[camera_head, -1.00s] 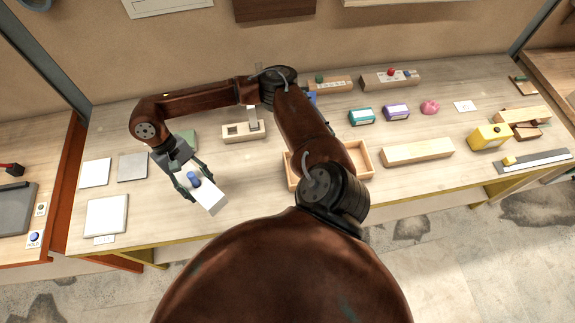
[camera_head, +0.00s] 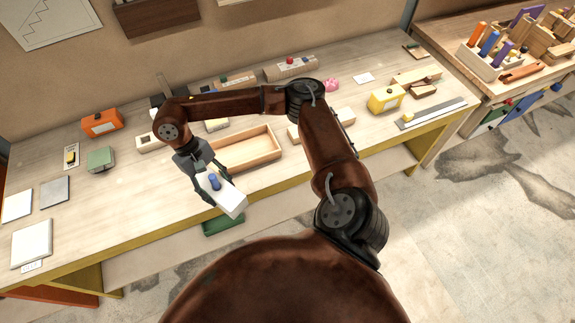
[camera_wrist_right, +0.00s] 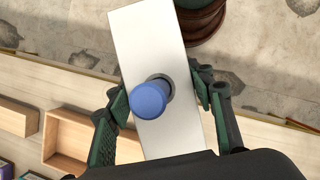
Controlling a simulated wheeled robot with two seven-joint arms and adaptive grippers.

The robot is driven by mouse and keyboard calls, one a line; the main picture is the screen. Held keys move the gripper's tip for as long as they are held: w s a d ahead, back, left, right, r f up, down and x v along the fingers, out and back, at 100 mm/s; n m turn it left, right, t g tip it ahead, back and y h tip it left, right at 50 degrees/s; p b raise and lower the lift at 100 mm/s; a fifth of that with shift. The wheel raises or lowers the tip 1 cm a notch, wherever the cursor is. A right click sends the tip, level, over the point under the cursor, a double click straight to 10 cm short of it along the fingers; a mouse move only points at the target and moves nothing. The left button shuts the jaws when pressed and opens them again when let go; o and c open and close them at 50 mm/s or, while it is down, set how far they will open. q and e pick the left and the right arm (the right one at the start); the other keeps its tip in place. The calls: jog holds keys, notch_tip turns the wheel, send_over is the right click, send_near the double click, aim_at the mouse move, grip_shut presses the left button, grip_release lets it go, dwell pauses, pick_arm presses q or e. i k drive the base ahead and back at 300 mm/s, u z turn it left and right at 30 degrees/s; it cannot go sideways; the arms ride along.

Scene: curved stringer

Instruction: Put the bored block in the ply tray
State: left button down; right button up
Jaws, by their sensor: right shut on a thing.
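My right gripper (camera_head: 214,184) is shut on the bored block (camera_head: 232,205), a long white block. A blue peg (camera_head: 213,182) stands in its round bore. In the right wrist view the two fingers (camera_wrist_right: 160,97) grip the sides of the block (camera_wrist_right: 155,50), and the blue peg (camera_wrist_right: 149,98) sticks up off-centre in the hole. The ply tray (camera_head: 277,151) is a shallow open wooden box on the bench, just behind and right of the held block. It looks empty where it shows. Its corner also shows in the right wrist view (camera_wrist_right: 82,124). My left gripper is not in view.
The held block hangs near the bench's front edge, above a green thing (camera_head: 223,224) below. Left of the tray are a green box (camera_head: 101,159), an orange box (camera_head: 102,122) and flat pads (camera_head: 32,243). A yellow box (camera_head: 386,98) is farther right.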

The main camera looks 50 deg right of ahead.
aim_at(238, 156)
jog(key=z, duration=0.2)
jog(key=k, duration=0.45)
jog(key=z, duration=0.95)
jog(key=i, duration=1.2)
jog(key=u, duration=0.75)
